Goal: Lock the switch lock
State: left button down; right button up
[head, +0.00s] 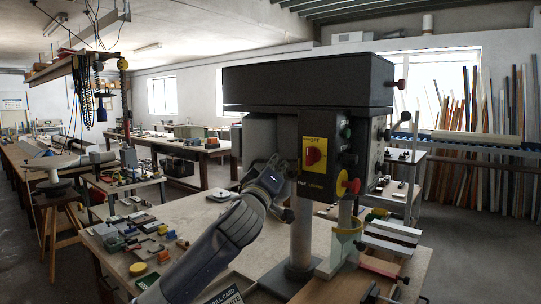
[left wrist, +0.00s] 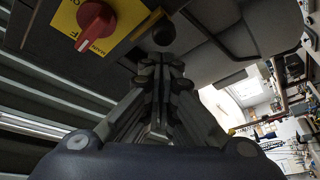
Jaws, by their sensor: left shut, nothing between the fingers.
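The switch lock is a red rotary knob (head: 314,156) on a yellow plate (head: 308,143) on the front of a dark drill press (head: 305,88). The knob also shows in the left wrist view (left wrist: 97,19), at the upper left, with lettering on the yellow plate around it. My left gripper (head: 280,163) is just left of the yellow plate in the head view. In the left wrist view its fingers (left wrist: 160,62) are together and empty, below and right of the knob and apart from it. My right gripper is not in view.
A green button (head: 346,131) and a red and yellow knob (head: 341,184) sit on the press's right side. The column (head: 301,225) stands on the bench (head: 190,222), with loose small parts at left. A dark ball (left wrist: 163,32) is close to my fingertips.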

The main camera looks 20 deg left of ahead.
pick_arm(q)
jog(key=shift+d+f, duration=0.2)
jog(key=shift+f, duration=0.05)
jog(key=d+b, duration=0.1)
jog(key=s+d+b, duration=0.1)
jog(key=d, duration=0.1)
jog(key=shift+s, duration=0.1)
dwell(0.4)
dwell(0.4)
notch_tip(320, 180, up, 3)
jog(key=w+a+p, duration=0.1)
jog(key=a+p, duration=0.2)
jog(key=b+v, duration=0.4)
jog(key=v, duration=0.6)
jog(key=shift+s+b, duration=0.2)
jog(key=shift+b, duration=0.2)
jog(key=shift+f, duration=0.15)
